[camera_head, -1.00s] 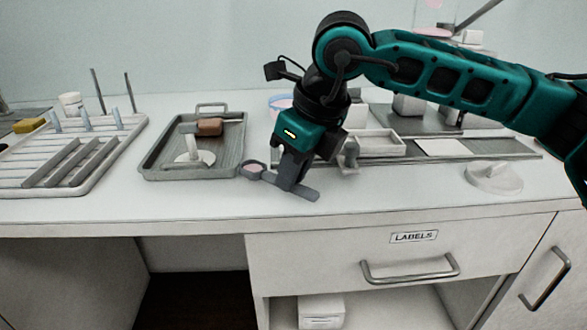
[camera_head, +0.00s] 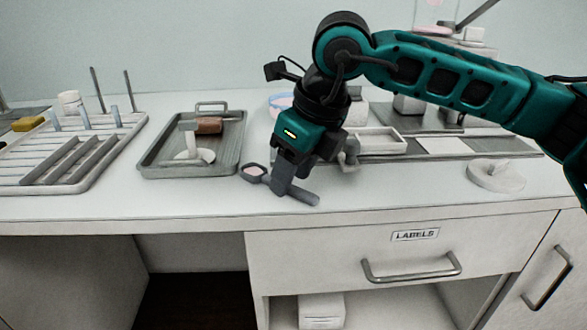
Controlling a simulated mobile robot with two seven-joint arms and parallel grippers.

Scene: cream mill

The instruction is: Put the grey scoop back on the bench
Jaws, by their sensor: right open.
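The grey scoop (camera_head: 254,172) lies on the white bench (camera_head: 215,203) near its front edge, to the right of the grey tray. Its round bowl end points left, and its thick handle end (camera_head: 304,195) shows to the right of my gripper. My right gripper (camera_head: 281,188) points down over the middle of the scoop, and its jaws are open around the handle. The near finger hides part of the handle. The other finger is hard to see. My left gripper is not in view.
A grey tray (camera_head: 147,168) holding a brown-handled tool stands left of the scoop. A white drying rack (camera_head: 18,188) is at far left. A white lidded dish (camera_head: 495,176) sits at right. A drawer marked LABELS (camera_head: 414,236) is below. The front bench strip is clear.

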